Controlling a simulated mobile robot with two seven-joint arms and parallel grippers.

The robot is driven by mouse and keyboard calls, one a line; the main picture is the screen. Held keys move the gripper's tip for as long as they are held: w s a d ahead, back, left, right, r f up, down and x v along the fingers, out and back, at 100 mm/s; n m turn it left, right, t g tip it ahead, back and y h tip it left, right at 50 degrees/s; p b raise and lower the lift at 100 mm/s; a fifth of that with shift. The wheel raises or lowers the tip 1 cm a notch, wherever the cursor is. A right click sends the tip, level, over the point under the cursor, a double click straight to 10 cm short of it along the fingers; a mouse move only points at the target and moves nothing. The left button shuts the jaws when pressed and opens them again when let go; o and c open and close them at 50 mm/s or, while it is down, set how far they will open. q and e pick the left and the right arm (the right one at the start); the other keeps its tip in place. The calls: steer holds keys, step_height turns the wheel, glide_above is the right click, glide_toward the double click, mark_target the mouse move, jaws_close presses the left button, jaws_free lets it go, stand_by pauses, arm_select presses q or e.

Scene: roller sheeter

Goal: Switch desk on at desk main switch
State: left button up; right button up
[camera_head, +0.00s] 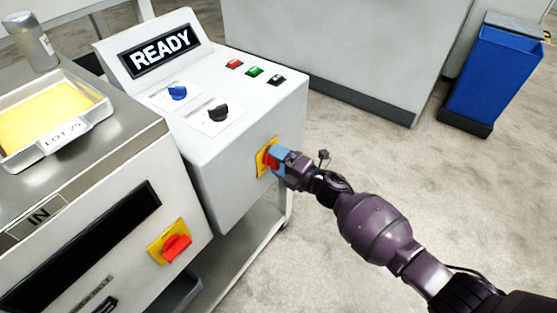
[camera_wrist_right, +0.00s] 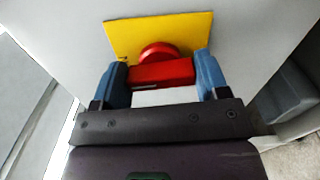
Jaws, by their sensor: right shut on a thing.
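The desk (camera_head: 235,150) is a white control console with a sloped display (camera_head: 160,50) that reads READY. Its main switch is a red rotary handle on a yellow plate (camera_head: 262,160), on the desk's side face. My right gripper (camera_head: 279,158) is shut on the red handle and partly hides it in the head view. In the right wrist view the blue fingers stand on either side of the red handle (camera_wrist_right: 163,73), in front of the yellow plate (camera_wrist_right: 130,38). My left gripper is not in view.
A second red switch (camera_head: 176,248) on a yellow plate sits on the machine at left. The desk top has a blue knob (camera_head: 177,93), a black knob (camera_head: 218,112) and small buttons (camera_head: 254,72). A blue bin (camera_head: 495,80) stands far right. Floor right of the desk is clear.

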steer(key=shift+m, duration=0.6)
steer(key=o, duration=0.9)
steer(key=shift+o, duration=0.2)
steer(key=p+v, duration=0.2)
steer(key=v, duration=0.9)
